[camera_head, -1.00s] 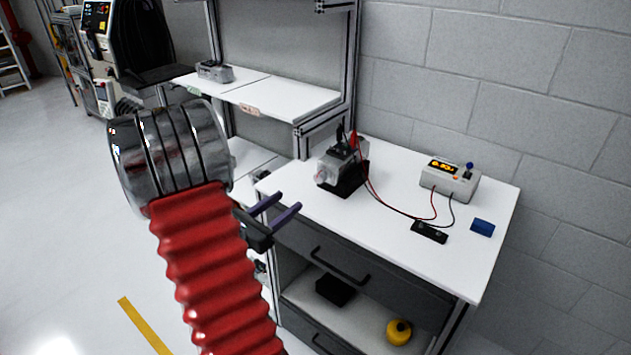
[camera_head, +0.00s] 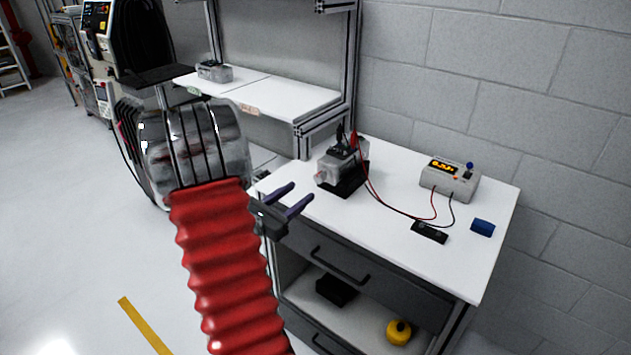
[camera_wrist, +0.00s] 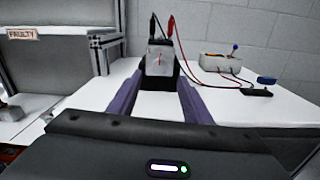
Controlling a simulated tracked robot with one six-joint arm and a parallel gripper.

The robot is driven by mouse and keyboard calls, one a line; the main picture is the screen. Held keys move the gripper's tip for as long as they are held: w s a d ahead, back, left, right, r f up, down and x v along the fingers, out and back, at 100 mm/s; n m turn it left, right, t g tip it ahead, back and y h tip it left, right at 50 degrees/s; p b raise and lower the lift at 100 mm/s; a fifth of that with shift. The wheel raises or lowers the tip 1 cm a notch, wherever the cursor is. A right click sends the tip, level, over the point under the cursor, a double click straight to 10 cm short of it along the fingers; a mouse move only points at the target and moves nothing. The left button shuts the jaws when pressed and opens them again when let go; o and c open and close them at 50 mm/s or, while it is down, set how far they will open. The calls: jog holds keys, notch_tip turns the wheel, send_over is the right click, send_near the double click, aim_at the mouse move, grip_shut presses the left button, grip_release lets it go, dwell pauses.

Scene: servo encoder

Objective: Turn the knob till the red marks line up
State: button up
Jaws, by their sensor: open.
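The servo motor (camera_head: 342,168) sits in a black stand on the white workbench, with its knob (camera_head: 320,178) on the left end in the head view. In the wrist view the motor's front face (camera_wrist: 161,57) is straight ahead between my fingers, with a small red mark on it. I cannot tell how the red marks are aligned. My gripper (camera_head: 289,199) is open and empty, with purple fingers, at the bench's left edge. It is apart from the knob. In the wrist view my gripper (camera_wrist: 155,97) points at the motor.
A black strip (camera_head: 429,232) and a blue block (camera_head: 482,228) lie on the right of the bench (camera_head: 390,215). A shelf unit (camera_head: 290,98) stands behind at the left.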

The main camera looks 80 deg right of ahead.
aim_at(318, 179)
jog(key=x, duration=0.8)
jog(key=shift+s+d, duration=0.15)
jog(key=shift+d, duration=0.15)
jog(key=shift+c, duration=0.4)
jog(key=c, duration=1)
jog(key=shift+m, duration=0.4)
jog(key=o, duration=1.1)
